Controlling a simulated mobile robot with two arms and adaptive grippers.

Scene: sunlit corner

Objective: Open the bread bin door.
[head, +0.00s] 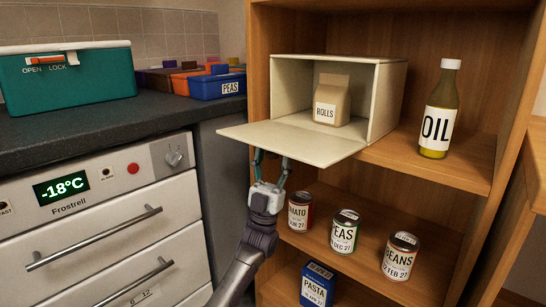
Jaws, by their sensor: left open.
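The cream bread bin (386,95) stands on the upper shelf of the wooden cupboard. Its door (292,140) is folded down and lies about level, sticking out past the shelf's front edge. A paper bag marked ROLLS (335,99) stands inside the bin. My left gripper (272,161) is just under the door's outer part, fingers apart and pointing up, with nothing seen between them. The door hides the fingertips in part, so I cannot tell whether they touch it. My right gripper is not in view.
An oil bottle (439,112) stands right of the bin. Tomato (300,212), peas (344,232) and beans (400,256) tins stand on the shelf below, close to my left gripper. A blue pasta box (317,286) is lower down. The freezer (100,225) and counter are left.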

